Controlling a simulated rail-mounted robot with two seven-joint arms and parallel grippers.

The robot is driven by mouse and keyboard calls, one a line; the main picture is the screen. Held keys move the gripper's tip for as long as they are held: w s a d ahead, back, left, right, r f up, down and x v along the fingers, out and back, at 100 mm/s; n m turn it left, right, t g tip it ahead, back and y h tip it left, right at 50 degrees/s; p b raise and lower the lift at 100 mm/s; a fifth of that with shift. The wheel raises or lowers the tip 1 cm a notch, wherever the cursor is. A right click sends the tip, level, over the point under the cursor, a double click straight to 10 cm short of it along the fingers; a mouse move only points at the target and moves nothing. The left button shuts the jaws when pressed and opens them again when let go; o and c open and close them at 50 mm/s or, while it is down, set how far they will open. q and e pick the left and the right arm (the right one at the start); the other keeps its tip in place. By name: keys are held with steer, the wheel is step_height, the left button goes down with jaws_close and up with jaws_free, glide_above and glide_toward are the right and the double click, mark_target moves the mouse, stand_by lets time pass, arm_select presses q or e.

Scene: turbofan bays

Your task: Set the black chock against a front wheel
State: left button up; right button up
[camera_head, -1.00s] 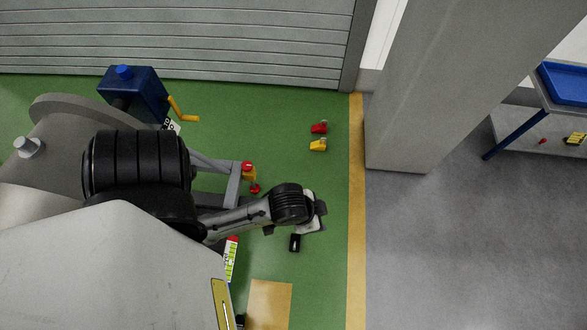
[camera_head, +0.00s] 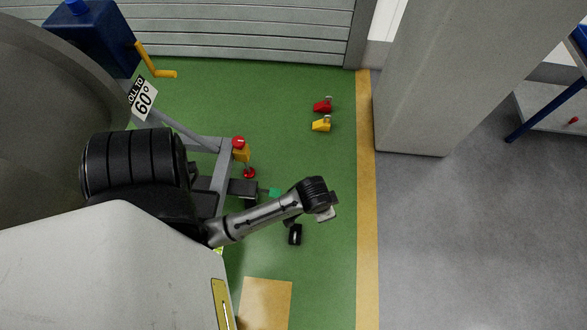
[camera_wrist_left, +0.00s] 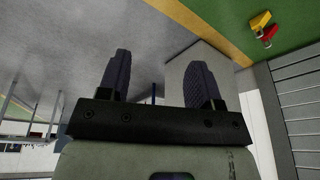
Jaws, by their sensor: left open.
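A small black object (camera_head: 295,234), which looks like the black chock, lies on the green floor below my left wrist in the head view. My left gripper (camera_head: 330,208) is above the floor, up and to the right of it, and apart from it. In the left wrist view its two dark fingers (camera_wrist_left: 157,78) are spread, with nothing between them. That view faces the pillar and does not show the black object. A grey stand frame (camera_head: 219,172) is left of my arm. I cannot clearly make out a front wheel. My right gripper is out of view.
A grey pillar (camera_head: 425,90) stands right of the yellow line (camera_head: 367,200). A tan mat (camera_head: 265,305) lies nearer. A blue unit with a yellow crank (camera_head: 95,40) is at upper left.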

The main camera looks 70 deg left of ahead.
arm_select(q)
step_height(320, 180, down, 22)
steer(key=a+n+g+b, duration=0.2)
steer(key=b, duration=0.8)
steer(key=n+g, duration=0.1)
steer(key=n, duration=0.3)
glide_toward(295, 232)
steer(key=shift+s+d+r, duration=0.35)
steer(key=shift+d+r, duration=0.1)
steer(key=shift+d, duration=0.1)
steer(key=shift+s+d+r, duration=0.3)
steer(key=shift+d+r, duration=0.15)
steer(key=shift+d, duration=0.15)
steer(key=shift+s+b, duration=0.1)
steer(key=shift+b, duration=0.2)
step_height(295, 232, down, 13)
steer(key=b, duration=1)
steer(key=shift+r, duration=0.1)
steer(key=shift+f+b, duration=0.4)
steer(key=shift+f, duration=0.05)
